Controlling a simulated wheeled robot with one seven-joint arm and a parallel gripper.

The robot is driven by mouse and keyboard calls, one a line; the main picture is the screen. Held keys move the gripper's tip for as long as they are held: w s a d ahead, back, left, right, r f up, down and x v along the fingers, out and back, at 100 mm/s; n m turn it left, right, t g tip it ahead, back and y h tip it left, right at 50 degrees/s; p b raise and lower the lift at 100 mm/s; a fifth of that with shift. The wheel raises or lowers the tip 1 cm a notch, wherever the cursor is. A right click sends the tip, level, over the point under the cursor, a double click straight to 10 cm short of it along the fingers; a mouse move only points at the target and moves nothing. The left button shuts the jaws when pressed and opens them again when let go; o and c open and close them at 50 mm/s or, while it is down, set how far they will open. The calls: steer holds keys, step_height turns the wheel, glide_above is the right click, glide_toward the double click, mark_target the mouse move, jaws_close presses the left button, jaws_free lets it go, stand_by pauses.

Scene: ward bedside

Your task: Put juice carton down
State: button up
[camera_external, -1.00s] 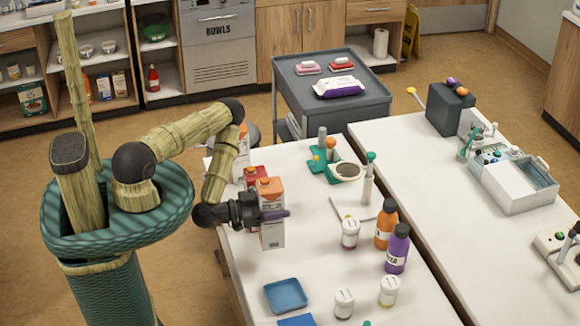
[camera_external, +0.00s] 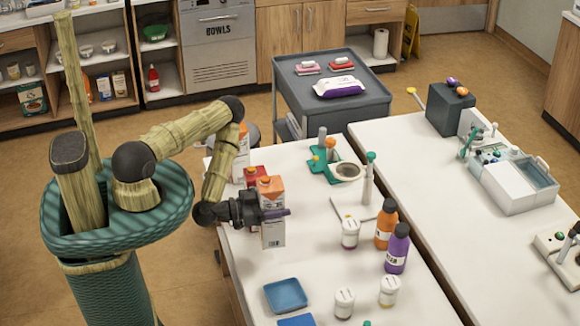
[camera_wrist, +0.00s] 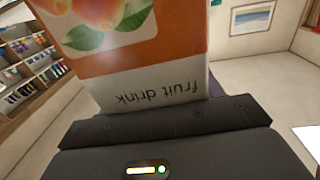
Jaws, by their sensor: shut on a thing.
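The juice carton (camera_external: 272,232) is orange and white with an orange cap, and it stands upright near the left edge of the white table (camera_external: 318,262). My gripper (camera_external: 272,214) is shut around its middle from the left. In the wrist view the carton (camera_wrist: 140,60) fills the upper middle, with fruit pictures and the words "fruit drink", above the dark gripper (camera_wrist: 165,118). The carton's base looks at or very near the tabletop; I cannot tell if it touches.
A red-topped carton (camera_external: 254,175) and another carton (camera_external: 241,160) stand just behind. A blue tray (camera_external: 286,295) lies in front. White-lidded jars (camera_external: 350,233), an orange bottle (camera_external: 385,225) and a purple bottle (camera_external: 397,250) stand to the right. Bare tabletop lies between.

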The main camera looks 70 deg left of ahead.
steer(key=w+a+r+m+h+b, duration=0.2)
steer(key=w+a+r+b, duration=0.3)
steer(key=w+r, duration=0.45)
steer(key=w+a+f+m+g+h+b, duration=0.1)
steer(key=w+a+h+b, duration=0.2)
steer(key=a+b, duration=0.5)
steer(key=w+a, duration=0.1)
steer(key=a, duration=0.9)
steer(key=shift+a+m, duration=0.2)
steer(key=shift+m, duration=0.1)
steer(key=shift+f, duration=0.1)
step_height(320, 180, down, 14)
steer(key=p, duration=0.2)
